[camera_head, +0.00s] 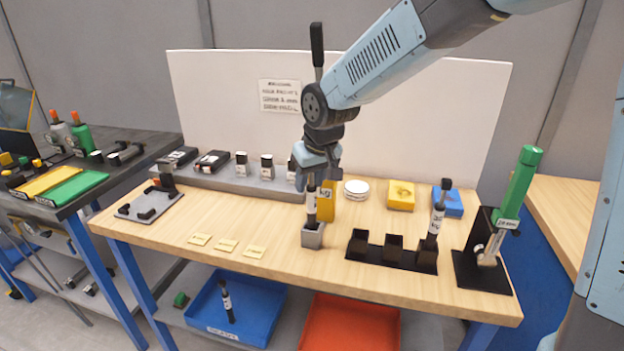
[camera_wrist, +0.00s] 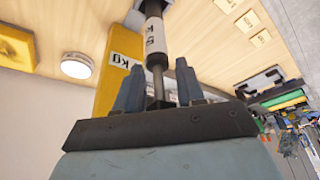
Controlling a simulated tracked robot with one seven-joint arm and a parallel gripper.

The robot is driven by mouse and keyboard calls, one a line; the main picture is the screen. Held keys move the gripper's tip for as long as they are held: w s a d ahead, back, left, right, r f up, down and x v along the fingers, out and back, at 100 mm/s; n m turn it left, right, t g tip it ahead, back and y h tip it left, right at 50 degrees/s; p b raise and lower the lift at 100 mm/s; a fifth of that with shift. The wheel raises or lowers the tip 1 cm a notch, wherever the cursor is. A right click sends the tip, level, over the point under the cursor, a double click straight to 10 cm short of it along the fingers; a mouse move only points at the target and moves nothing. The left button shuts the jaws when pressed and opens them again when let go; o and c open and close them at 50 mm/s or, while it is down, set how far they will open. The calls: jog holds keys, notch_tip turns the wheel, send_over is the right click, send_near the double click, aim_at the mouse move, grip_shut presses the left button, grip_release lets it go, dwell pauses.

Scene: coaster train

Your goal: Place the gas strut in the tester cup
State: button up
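The gas strut (camera_head: 311,204), dark with a white label, stands about upright with its lower end in the small grey tester cup (camera_head: 312,236) near the front middle of the bench. My gripper (camera_head: 318,172) is above it, pointing down at the strut's top. In the wrist view the strut (camera_wrist: 154,38) runs away from my gripper (camera_wrist: 158,85), its thin end between the two blue fingers. A gap shows on both sides, so the fingers look open and not touching it. The strut's bottom inside the cup is hidden.
A yellow block (camera_head: 327,203) stands close behind the strut. A black rack (camera_head: 391,256) with another strut (camera_head: 436,220) is to the right, then a green-handled device (camera_head: 518,190). Yellow tags (camera_head: 227,246) lie left. A blue bin (camera_head: 250,325) below holds another strut (camera_head: 227,302).

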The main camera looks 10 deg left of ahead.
jog(key=o, duration=0.3)
jog(key=shift+r, duration=0.1)
jog(key=v, duration=1.3)
jog(key=shift+s+r, duration=0.1)
jog(key=shift+r, duration=0.15)
